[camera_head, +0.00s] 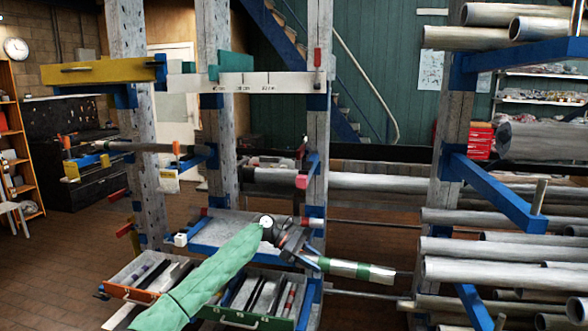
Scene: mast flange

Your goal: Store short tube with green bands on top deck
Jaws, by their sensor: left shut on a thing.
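My left arm in its green sleeve reaches in from the bottom left. Its gripper (307,256) is shut on the left end of a short tube with green bands (347,268). The tube is pale grey, lies nearly level and points right, clear of the middle of the rack. The fingers hide its left end. The top deck (268,83) is a pale, marked shelf between posts, well above the gripper; a green block (236,62) stands at its back. My right gripper is not in view.
A middle tray (214,243) sits behind my arm. Drawers with an orange front (132,294) and a green front (243,319) are below. Blue rack arms (497,194) carry long pipes at right. A yellow beam (100,71) is at upper left.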

